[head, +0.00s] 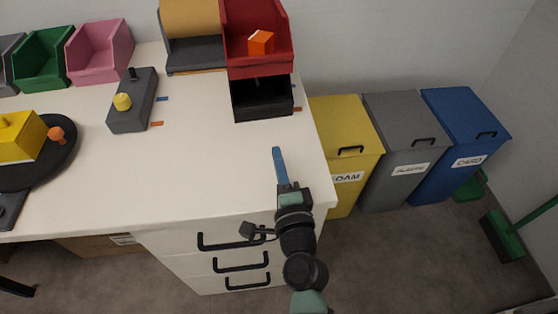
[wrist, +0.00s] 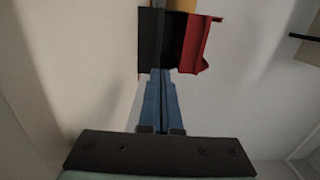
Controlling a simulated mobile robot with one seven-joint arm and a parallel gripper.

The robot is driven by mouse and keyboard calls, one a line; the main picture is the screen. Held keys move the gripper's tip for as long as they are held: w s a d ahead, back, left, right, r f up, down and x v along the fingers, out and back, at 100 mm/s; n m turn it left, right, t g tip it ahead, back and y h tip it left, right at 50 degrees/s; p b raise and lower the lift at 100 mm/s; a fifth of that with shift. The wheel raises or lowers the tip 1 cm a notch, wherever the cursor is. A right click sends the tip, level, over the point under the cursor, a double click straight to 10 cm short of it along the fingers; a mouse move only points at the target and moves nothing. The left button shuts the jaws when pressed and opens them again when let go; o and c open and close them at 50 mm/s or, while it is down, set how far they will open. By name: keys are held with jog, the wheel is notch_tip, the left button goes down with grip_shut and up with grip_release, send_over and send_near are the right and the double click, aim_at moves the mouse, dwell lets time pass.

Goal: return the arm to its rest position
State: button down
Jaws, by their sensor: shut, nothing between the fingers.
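My gripper (head: 278,153) is in the head view, above the front right part of the white table (head: 210,165), with its blue fingers pointing toward the back. The fingers are shut and hold nothing. In the wrist view my gripper (wrist: 160,75) shows its two blue fingers side by side, pressed together. My arm comes up from the bottom of the head view, in front of the drawers at the table's right end.
A red bin (head: 280,62) with an orange block (head: 261,42) stands above a black bin (head: 262,112) at the back. Yellow (head: 345,135), grey (head: 400,135) and blue (head: 465,120) waste bins stand right of the table. The tabletop around my gripper is clear.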

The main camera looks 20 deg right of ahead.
jog(key=shift+s, duration=0.35)
jog(key=w+a+r+n+t+y, duration=0.15)
jog(key=a+r+n, duration=0.3)
jog(key=r, duration=0.55)
jog(key=a+r+n+t+y, duration=0.2)
jog(key=a+r+n, duration=0.25)
jog(key=r, duration=0.65)
jog(key=w+a+r+n+t+y, duration=0.1)
jog(key=a+r+n+t+y, duration=0.3)
jog(key=r, duration=0.6)
jog(key=s+a+r+n+t+h, duration=0.15)
jog(key=s+r+n, duration=0.25)
jog(key=s+r, duration=0.5)
jog(key=s+a+r+n+t+h, duration=0.15)
jog(key=s+r+n, duration=0.3)
jog(key=r, duration=0.75)
notch_tip(320, 180, up, 18)
jog(key=p, duration=1.8)
jog(key=shift+w+a+m+g+p, duration=0.3)
jog(key=shift+w+a+m+g, duration=0.05)
jog(key=shift+w+m, duration=0.1)
jog(key=shift+h, duration=0.25)
